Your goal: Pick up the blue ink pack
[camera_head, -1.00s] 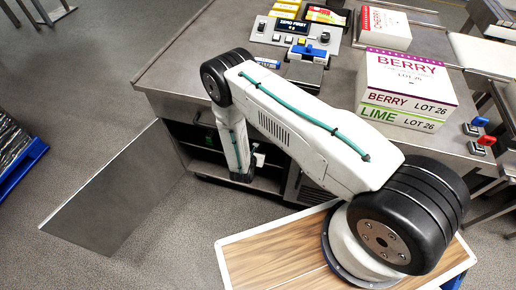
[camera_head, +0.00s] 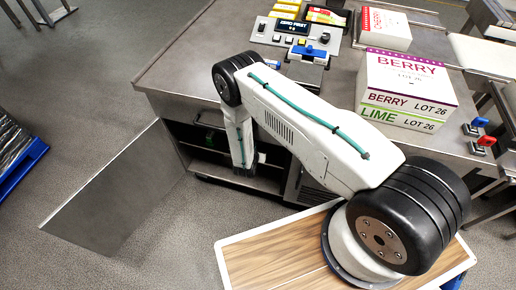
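I cannot make out a blue ink pack for certain. A small blue item (camera_head: 272,64) lies on the counter, mostly hidden behind my arm's elbow, and I cannot tell what it is. My forearm points down in front of the open cabinet (camera_head: 275,186) under the counter. Its lower end is at the cabinet's shelf opening. My gripper's fingers do not show, so what they hold or touch is hidden.
A cabinet door (camera_head: 110,192) stands open at left. A small green thing (camera_head: 210,137) sits in the dark cabinet. On the steel counter (camera_head: 185,62) are a control panel (camera_head: 292,38), a blue-handled device (camera_head: 308,51), a berry box (camera_head: 405,75), a lime box (camera_head: 402,117) and a cherry box (camera_head: 385,27).

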